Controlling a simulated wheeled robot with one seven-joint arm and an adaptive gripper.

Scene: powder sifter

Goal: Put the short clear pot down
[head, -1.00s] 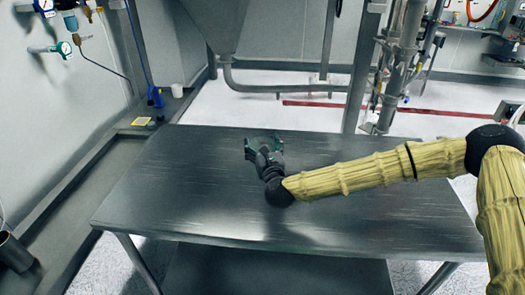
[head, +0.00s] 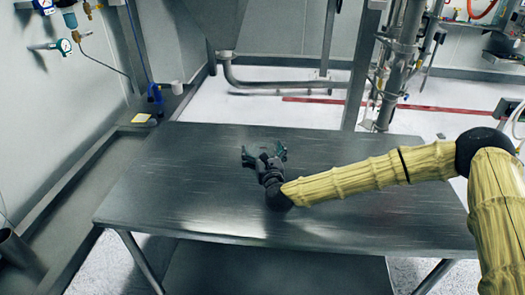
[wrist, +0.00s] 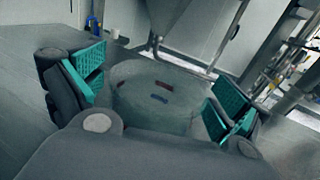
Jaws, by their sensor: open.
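The short clear pot (wrist: 155,98) shows in the wrist view as a wide, see-through round shape between my fingers. Its outline is faint, and it seems to stand upright on the steel table (head: 180,195). In the head view the pot is too faint to make out clearly. My gripper (head: 265,151) is low over the far middle of the table. In the wrist view my gripper (wrist: 160,84) is open, with one teal-padded finger on each side of the pot. Whether either pad still touches the pot is hard to tell.
The table around my gripper is bare. A steel hopper (head: 222,18) hangs beyond the far edge, with pipework (head: 398,70) at the back right.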

